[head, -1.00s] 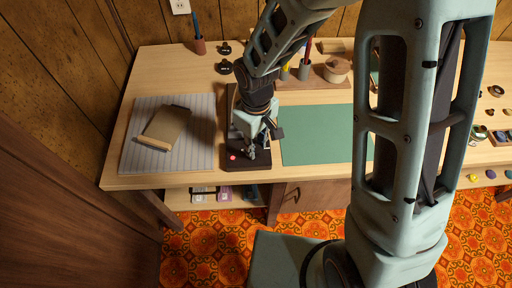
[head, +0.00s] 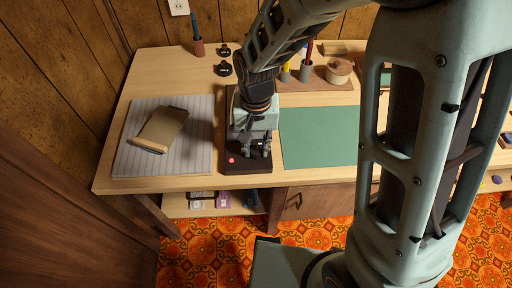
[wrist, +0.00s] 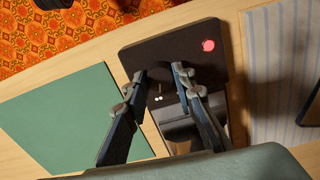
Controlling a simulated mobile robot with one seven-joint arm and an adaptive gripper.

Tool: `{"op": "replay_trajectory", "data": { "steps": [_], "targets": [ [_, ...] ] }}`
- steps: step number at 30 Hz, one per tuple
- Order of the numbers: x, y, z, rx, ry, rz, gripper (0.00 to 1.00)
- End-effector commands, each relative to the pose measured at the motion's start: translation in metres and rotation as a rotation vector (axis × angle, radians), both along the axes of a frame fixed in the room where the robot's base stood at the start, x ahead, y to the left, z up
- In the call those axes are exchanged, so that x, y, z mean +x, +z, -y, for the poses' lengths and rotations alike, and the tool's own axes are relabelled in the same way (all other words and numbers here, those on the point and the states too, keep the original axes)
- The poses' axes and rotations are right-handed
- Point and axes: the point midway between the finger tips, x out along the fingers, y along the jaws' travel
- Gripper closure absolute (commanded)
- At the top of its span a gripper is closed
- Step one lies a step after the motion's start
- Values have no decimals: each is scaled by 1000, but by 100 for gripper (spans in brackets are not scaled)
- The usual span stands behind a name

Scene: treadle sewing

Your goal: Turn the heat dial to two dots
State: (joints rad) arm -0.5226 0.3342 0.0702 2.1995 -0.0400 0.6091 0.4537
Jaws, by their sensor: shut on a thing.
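In the wrist view the base (wrist: 140,54) and red lamp (wrist: 208,45) show clearly. The heat dial (wrist: 161,73) is a dark round knob, mostly hidden between my fingertips. My gripper (wrist: 164,74) is shut on it, one finger on each side. Small pale dots (wrist: 158,97) show on the base beside the dial. I cannot tell which setting the dial points to. In the head view my gripper (head: 256,154) hides the dial.
A green mat (head: 318,135) lies right. Pen holders and a round lidded pot (head: 339,72) stand behind. The table's front edge is close to the base.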

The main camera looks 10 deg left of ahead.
Motion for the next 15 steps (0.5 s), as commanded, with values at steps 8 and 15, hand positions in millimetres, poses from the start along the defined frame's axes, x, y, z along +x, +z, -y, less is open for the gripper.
{"op": "replay_trajectory", "data": {
  "steps": [8,15],
  "targets": [
    [0,0,0,0,-89,1,100],
    [0,0,0,1,-108,1,100]
  ]
}}
